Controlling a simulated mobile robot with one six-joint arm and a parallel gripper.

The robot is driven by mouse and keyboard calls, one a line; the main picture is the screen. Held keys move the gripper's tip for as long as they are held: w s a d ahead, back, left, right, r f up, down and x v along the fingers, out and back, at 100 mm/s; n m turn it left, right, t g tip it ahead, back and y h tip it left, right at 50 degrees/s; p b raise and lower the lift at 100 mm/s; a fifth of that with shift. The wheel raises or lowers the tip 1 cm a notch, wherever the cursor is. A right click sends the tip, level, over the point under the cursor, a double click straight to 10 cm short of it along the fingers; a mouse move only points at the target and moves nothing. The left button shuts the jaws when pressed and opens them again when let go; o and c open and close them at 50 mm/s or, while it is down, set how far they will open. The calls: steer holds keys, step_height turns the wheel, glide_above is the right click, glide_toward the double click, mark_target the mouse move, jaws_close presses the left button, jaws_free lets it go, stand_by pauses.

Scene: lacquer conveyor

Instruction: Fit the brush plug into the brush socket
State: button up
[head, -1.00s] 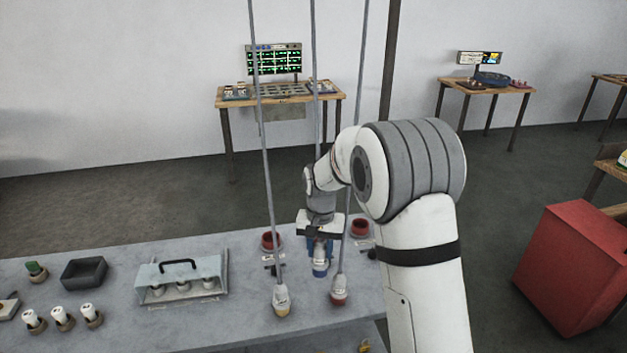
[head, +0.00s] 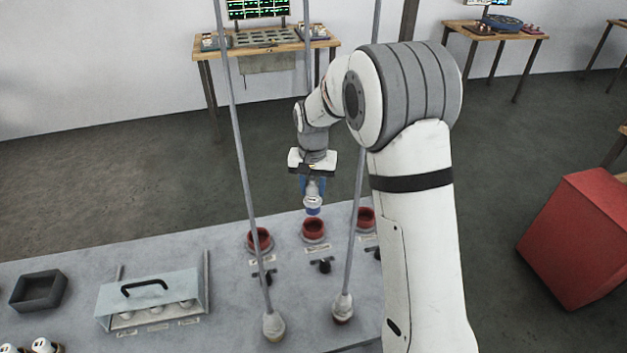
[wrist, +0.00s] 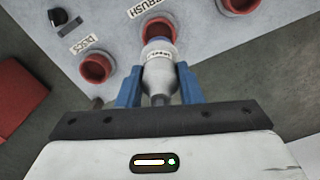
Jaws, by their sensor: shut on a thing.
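My gripper (head: 313,187) is shut on a whitish plug (head: 313,201) with a blue end, hanging on a grey cable or rod. The plug points down, above the middle red socket (head: 313,228), and appears apart from it. In the wrist view, my blue fingers grip the plug (wrist: 159,73) from both sides. The plug partly hides that socket's opening.
Red sockets stand left (head: 259,240) and right (head: 366,217) of the middle one, with black knobs (head: 324,266) in front. Two other plugs hang in front, left (head: 273,326) and right (head: 343,306). A clear-covered box (head: 150,297) sits at left.

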mark_target(314, 209)
steer(key=shift+f, duration=0.1)
steer(key=shift+f+b, duration=1.8)
steer(key=shift+f, duration=0.6)
steer(key=shift+s, duration=0.1)
steer(key=shift+d+f+b, duration=0.1)
steer(key=shift+f+b, duration=1.45)
steer(key=shift+f, duration=0.45)
steer(key=o, duration=1.1)
steer(key=shift+o, duration=0.2)
steer(key=shift+r, duration=0.15)
step_height(314, 209, up, 8)
steer(key=shift+f+b, duration=0.2)
steer(key=shift+b, duration=0.15)
